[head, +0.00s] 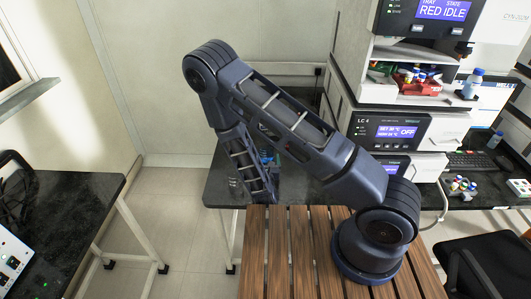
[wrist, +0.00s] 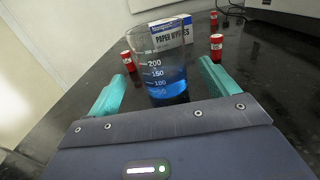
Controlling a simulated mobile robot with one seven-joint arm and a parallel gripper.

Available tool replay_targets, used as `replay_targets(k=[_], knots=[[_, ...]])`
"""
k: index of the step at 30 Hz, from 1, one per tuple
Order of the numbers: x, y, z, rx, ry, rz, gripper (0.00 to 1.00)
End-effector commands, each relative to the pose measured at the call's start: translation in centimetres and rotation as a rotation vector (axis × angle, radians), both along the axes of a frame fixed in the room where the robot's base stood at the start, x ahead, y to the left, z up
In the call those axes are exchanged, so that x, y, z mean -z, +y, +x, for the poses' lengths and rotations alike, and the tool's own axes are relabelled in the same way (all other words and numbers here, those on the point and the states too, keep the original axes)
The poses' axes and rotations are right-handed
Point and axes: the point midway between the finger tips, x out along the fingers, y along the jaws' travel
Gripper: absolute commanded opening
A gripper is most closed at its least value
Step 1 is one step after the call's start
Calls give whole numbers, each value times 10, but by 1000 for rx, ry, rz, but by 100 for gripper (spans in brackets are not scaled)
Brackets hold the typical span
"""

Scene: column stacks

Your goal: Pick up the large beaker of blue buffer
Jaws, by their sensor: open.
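The large beaker (wrist: 163,72) stands upright on the black bench in the wrist view. It is clear glass with white graduation marks, and blue liquid fills its lower part. My gripper (wrist: 156,88) is open, with a teal finger on each side of the beaker's lower part. I cannot tell whether either finger touches the glass. In the head view my arm hides most of that spot, and only a small bit of blue shows behind it.
A paper wipes box (wrist: 172,32) stands behind the beaker. Red cylinders stand nearby: one (wrist: 128,60) left of the beaker, another (wrist: 216,46) to the right, and one farther back (wrist: 213,18). The LC 4 instrument stack (head: 390,131) stands right of the bench (head: 222,183).

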Motion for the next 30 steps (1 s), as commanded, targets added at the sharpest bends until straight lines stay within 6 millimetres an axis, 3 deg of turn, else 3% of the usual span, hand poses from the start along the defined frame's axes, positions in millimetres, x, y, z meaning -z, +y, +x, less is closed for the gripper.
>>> replay_targets(k=[3,11,21,28,30], knots=[[-1,0,13,2,-2,2,86],[-1,0,25,3,-2,2,86],[-2,2,65,3,-2,1,86],[-1,2,67,1,-1,1,86],[-1,2,67,1,-1,1,74]])
